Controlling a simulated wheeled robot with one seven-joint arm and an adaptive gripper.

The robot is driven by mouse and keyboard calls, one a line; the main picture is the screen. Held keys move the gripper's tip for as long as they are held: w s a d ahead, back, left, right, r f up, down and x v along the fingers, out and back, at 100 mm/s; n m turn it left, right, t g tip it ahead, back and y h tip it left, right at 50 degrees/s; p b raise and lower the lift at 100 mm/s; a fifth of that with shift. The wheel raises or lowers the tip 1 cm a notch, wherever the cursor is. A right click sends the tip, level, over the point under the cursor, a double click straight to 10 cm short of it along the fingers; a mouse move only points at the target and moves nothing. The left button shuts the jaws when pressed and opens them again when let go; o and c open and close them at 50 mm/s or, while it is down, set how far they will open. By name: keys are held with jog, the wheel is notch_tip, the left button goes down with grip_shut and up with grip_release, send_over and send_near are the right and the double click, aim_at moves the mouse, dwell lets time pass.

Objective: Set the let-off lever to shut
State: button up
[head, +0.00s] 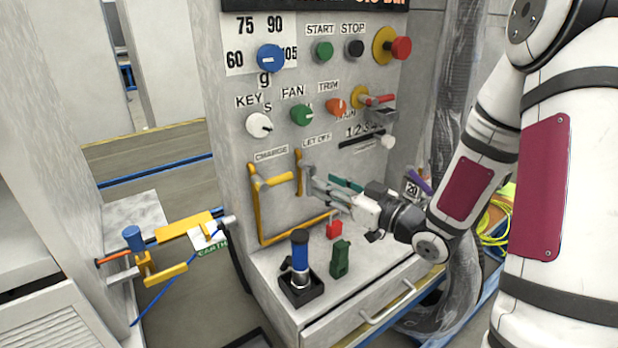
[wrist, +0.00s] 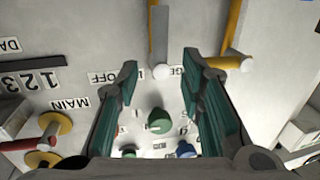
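The let-off lever shows in the wrist view as a grey rod (wrist: 159,40) with a pale round end, coming from the top edge. In the head view its yellow mount (head: 299,172) is on the grey panel, under the LET OFF label (head: 317,140). My gripper (head: 318,190) is in front of the panel beside this lever. In the wrist view my gripper (wrist: 162,75) has its two green-padded fingers apart, and the rod's end appears between the tips, with a gap on both sides. Depth between them is unclear. The fingers partly hide the labels.
The yellow charge lever (head: 272,181) is close at the left; its arm (wrist: 236,60) is beside a finger in the wrist view. Knobs and the red-handled main lever (head: 376,100) are above.

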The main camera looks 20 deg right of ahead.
aim_at(310, 175)
jog(key=x, duration=0.6)
jog(key=shift+w+a, duration=0.1)
jog(key=shift+w, duration=0.1)
